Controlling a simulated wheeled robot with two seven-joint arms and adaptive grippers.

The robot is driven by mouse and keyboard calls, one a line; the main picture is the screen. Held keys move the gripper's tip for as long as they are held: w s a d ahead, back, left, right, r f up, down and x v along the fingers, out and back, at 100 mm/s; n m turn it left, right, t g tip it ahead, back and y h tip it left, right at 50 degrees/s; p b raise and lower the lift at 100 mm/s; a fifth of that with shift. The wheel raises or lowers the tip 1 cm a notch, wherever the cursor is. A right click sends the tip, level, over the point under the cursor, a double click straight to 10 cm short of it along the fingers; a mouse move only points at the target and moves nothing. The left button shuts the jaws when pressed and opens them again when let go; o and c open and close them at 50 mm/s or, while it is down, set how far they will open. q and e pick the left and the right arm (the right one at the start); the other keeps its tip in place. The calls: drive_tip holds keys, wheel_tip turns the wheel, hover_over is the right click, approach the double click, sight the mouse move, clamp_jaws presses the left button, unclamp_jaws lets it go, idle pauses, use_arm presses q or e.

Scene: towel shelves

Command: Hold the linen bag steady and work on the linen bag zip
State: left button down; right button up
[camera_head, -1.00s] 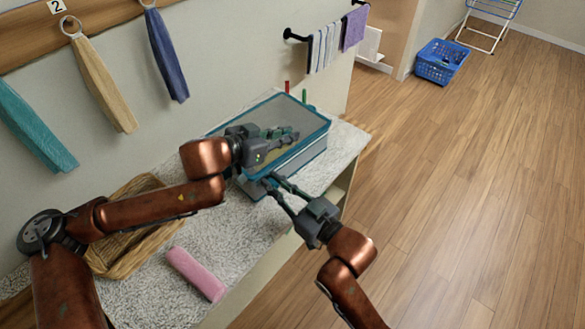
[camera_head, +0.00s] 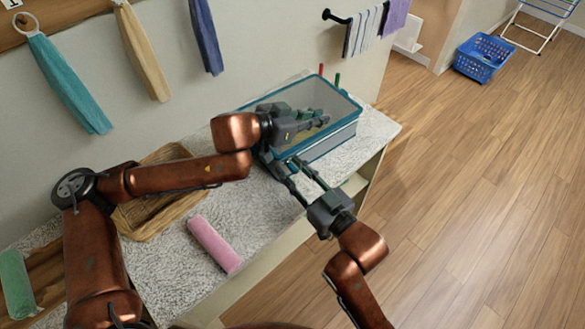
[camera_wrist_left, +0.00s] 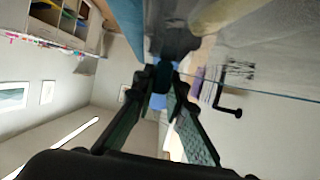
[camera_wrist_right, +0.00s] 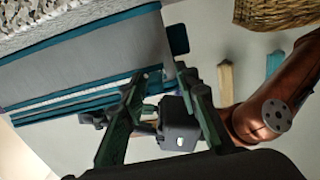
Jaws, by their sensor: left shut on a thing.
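The linen bag (camera_head: 335,143) is a box with a clear top and teal edging, lying on the light mat by the wall. My left gripper (camera_head: 324,119) reaches over its top. In the left wrist view its fingers (camera_wrist_left: 160,82) close together on a small dark-blue piece, apparently the zip pull; its exact shape is hidden. My right gripper (camera_head: 283,170) is at the bag's near left end, its fingers apart. In the right wrist view the fingers (camera_wrist_right: 168,74) show a gap, with a teal tab (camera_wrist_right: 178,38) of the bag beyond them. Whether they touch the bag is unclear.
A wicker basket (camera_head: 147,226) and a pink rolled towel (camera_head: 214,244) lie left of the bag, and a green roll (camera_head: 17,284) at far left. Towels hang on the wall. A blue laundry basket (camera_head: 483,57) stands on the floor. The floor at right is clear.

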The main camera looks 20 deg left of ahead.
use_arm(q)
drive_tip(key=shift+a, duration=0.1)
use_arm(e)
drive_tip(key=shift+d, duration=0.1)
drive_tip(key=v, duration=1.1)
drive_tip(key=shift+s+d, duration=0.2)
drive_tip(key=shift+d, duration=0.15)
use_arm(q)
drive_tip(key=c, duration=1.9)
unclamp_jaws()
